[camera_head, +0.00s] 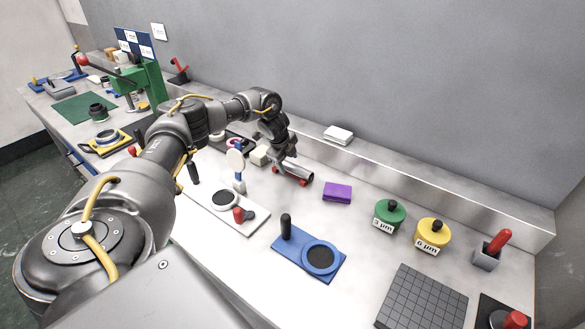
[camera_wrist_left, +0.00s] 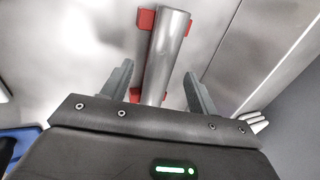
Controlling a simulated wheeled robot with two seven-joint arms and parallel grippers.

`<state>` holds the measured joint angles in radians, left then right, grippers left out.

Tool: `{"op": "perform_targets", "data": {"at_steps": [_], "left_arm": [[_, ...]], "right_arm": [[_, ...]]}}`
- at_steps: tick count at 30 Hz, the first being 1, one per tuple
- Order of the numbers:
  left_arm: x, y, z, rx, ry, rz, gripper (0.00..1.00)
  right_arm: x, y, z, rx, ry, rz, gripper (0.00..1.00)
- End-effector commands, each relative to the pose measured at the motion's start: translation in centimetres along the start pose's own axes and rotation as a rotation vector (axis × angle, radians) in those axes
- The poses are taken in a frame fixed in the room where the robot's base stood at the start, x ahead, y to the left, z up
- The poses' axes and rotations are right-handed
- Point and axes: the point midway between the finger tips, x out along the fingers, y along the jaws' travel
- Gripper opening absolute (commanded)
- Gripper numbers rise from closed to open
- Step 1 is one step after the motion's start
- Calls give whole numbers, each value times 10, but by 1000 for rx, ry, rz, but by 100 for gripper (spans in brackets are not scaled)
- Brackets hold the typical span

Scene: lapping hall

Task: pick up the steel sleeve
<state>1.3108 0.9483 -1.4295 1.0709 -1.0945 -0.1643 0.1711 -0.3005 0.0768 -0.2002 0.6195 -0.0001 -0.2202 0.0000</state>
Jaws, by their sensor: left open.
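The steel sleeve (camera_wrist_left: 168,50) is a grey metal tube lying on red supports. In the left wrist view it runs up and away between the two fingers of my left gripper (camera_wrist_left: 158,82). The fingers are apart, one on each side of the sleeve, with a gap showing to both sides. In the head view the sleeve (camera_head: 298,173) lies on the bench near the back ledge, its near part covered by my left gripper (camera_head: 287,166). My right gripper is in neither view.
A purple block (camera_head: 337,193) lies to the right of the sleeve. A blue plate (camera_head: 308,254) with a black post stands in front. Green (camera_head: 389,216) and yellow (camera_head: 433,234) lidded pots stand further right. A raised ledge (camera_head: 400,173) with a white stack (camera_head: 339,134) runs behind.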

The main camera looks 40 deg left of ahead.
Motion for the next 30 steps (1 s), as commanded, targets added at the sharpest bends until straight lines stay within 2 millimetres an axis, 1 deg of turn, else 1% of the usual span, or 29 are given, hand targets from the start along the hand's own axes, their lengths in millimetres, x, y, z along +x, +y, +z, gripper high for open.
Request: {"op": "perform_targets", "data": {"at_steps": [1, 3, 6, 14, 27, 30], "left_arm": [[6, 0, 0, 0, -2, 3, 59], [17, 0, 0, -1, 0, 2, 59], [25, 0, 0, -1, -1, 1, 59], [28, 0, 0, 0, 0, 0, 59], [28, 0, 0, 0, 0, 0, 4], [27, 0, 0, -1, 0, -1, 4]], "right_arm": [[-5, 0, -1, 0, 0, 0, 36], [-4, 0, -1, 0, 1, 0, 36], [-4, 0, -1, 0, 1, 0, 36], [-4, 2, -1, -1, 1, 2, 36], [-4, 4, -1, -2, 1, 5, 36], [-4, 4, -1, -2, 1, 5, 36]]}}
